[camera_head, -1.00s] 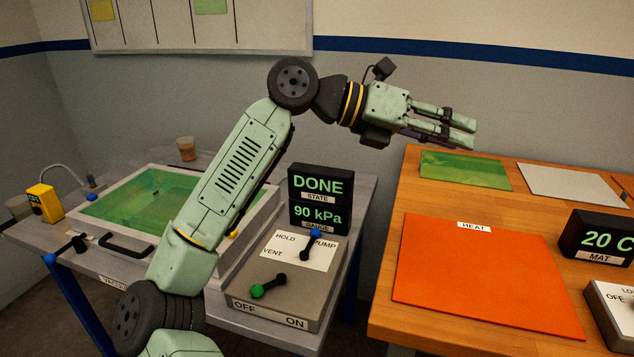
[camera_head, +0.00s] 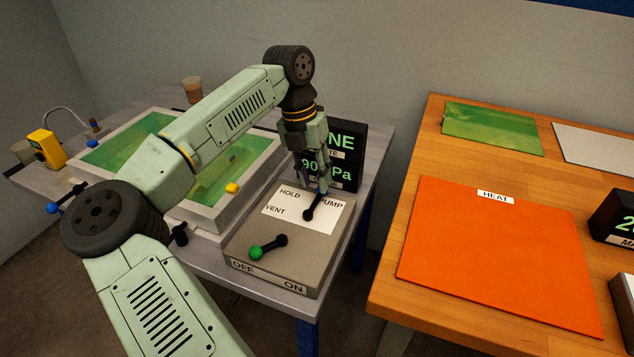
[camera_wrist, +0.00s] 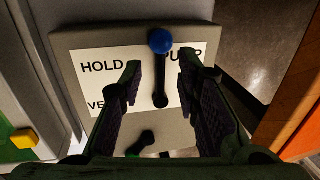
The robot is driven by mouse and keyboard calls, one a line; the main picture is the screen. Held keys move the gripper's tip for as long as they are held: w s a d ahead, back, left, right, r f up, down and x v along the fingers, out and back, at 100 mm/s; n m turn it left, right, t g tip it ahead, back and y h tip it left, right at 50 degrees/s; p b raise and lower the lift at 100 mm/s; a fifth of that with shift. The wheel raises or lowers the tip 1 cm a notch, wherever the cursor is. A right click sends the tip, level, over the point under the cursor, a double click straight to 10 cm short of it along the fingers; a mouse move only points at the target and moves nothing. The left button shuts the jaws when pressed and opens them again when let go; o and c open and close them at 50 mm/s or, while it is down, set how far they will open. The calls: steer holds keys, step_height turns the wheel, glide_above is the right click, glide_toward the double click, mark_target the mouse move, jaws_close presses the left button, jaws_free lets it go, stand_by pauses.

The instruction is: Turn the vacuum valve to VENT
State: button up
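The vacuum valve is a black lever (camera_head: 312,208) on the grey control box, over a white plate marked HOLD, PUMP and VENT. It points towards PUMP. Its blue knob (camera_wrist: 161,41) shows in the wrist view, but my gripper mostly hides it in the head view. My gripper (camera_head: 320,180) is over the knob end of the lever, pointing down. In the wrist view the two fingers (camera_wrist: 160,72) are apart, with the lever (camera_wrist: 161,85) showing between them. I cannot tell whether a finger touches it. The VENT label (camera_head: 275,210) is at the plate's lower left.
A green-knobbed switch (camera_head: 257,252) on the same box points towards OFF. A display (camera_head: 350,150) behind my gripper is partly covered. The resin bath (camera_head: 127,140) lies left. An orange heat mat (camera_head: 490,260) lies on the wooden table at right, across a gap.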

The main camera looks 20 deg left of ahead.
mark_target(316, 201)
steer(key=shift+d+f, duration=0.15)
steer(key=shift+f, duration=0.6)
steer(key=shift+d+f, duration=0.15)
steer(key=shift+f, duration=0.55)
steer(key=shift+c, duration=0.2)
jaws_close()
